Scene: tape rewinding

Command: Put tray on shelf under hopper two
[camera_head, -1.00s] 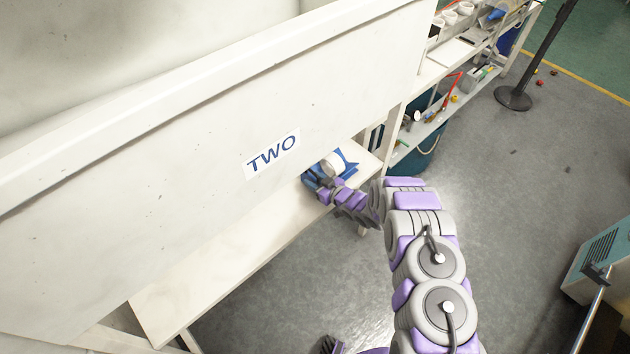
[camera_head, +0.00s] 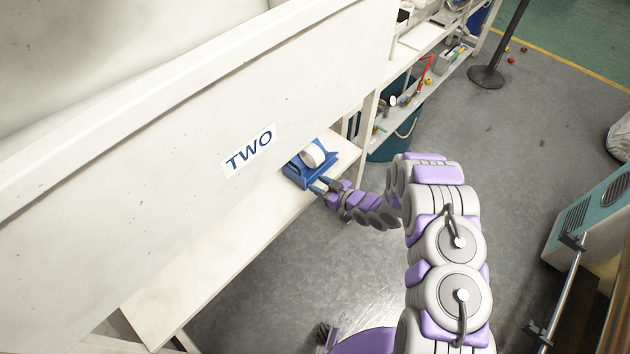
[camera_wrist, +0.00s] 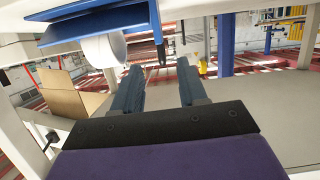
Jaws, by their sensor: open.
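The blue tray (camera_head: 306,172) rests on the white shelf (camera_head: 215,242) below the hopper panel (camera_head: 150,150) marked TWO (camera_head: 250,151). A white roll (camera_head: 312,154) sits on the tray. My gripper (camera_head: 322,187) is just in front of the tray's near edge, open and empty. In the wrist view the tray (camera_wrist: 95,30) is at the upper left with the white roll (camera_wrist: 105,49) beside it, and my open fingers (camera_wrist: 158,88) have nothing between them. The hopper panel hides part of the tray's far side.
A rack (camera_head: 440,75) with tools and containers stands at the back right, with a blue bin (camera_head: 392,145) beneath. A post on a black base (camera_head: 487,77) stands beyond. A teal machine (camera_head: 592,215) with a rail is at right. Grey floor between is clear.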

